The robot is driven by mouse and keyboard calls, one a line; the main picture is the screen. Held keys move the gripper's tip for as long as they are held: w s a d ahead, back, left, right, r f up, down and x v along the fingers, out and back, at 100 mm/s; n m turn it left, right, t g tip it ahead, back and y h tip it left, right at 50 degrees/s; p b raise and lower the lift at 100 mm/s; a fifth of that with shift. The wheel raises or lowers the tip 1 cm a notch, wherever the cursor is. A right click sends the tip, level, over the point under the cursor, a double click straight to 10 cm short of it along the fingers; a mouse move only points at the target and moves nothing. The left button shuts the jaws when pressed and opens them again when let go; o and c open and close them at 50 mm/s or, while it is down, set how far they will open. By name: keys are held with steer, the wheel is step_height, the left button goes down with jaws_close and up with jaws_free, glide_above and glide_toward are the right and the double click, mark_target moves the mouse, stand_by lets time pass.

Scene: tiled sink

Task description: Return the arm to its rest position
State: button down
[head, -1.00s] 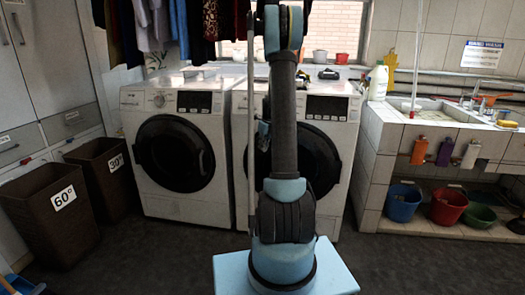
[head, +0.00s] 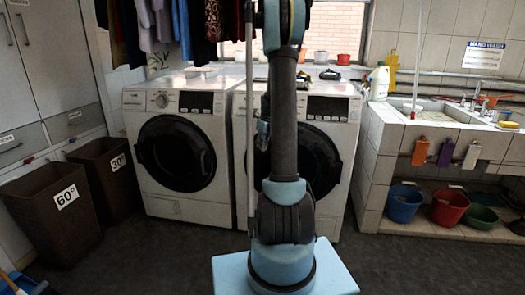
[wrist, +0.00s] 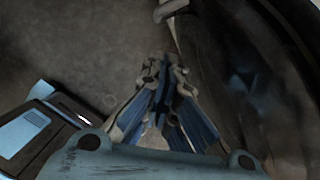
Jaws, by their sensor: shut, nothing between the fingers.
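My arm stands upright in the middle of the head view, in front of the two washing machines. In the wrist view my gripper (wrist: 160,68) points down past the grey floor (wrist: 95,55), with its fingertips together and nothing visible between them. The dark round door of a washing machine (wrist: 265,85) appears close on the right of the gripper in the wrist view. In the head view the gripper is mostly hidden behind my arm.
The left washer (head: 179,150) and right washer (head: 329,160) stand behind my arm. Brown hampers marked 60° (head: 50,215) and 30° (head: 107,180) are at left. A tiled sink (head: 430,118) is at right, with buckets (head: 404,203) below. Clothes (head: 160,22) hang above.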

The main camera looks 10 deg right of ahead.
steer(key=a+v, duration=0.1)
steer(key=v, duration=0.6)
steer(key=s+a+r+n, duration=0.2)
steer(key=s+n, duration=0.2)
steer(key=s, duration=0.3)
steer(key=s+a+r+n, duration=0.3)
steer(key=s+n, duration=0.1)
steer(key=s, duration=0.3)
steer(key=s+a+f+n, duration=0.1)
steer(key=s+f+n, duration=0.2)
steer(key=s+n, duration=0.4)
steer(key=s+a+f+n+h, duration=0.1)
steer(key=s+f+n, duration=0.2)
steer(key=s+n, duration=0.5)
steer(key=s+a+f+n, duration=0.2)
steer(key=s+n, duration=0.5)
steer(key=s, duration=0.9)
steer(key=shift+x, duration=0.85)
steer(key=shift+s, duration=0.1)
steer(key=shift+w+f, duration=0.2)
steer(key=shift+w, duration=0.15)
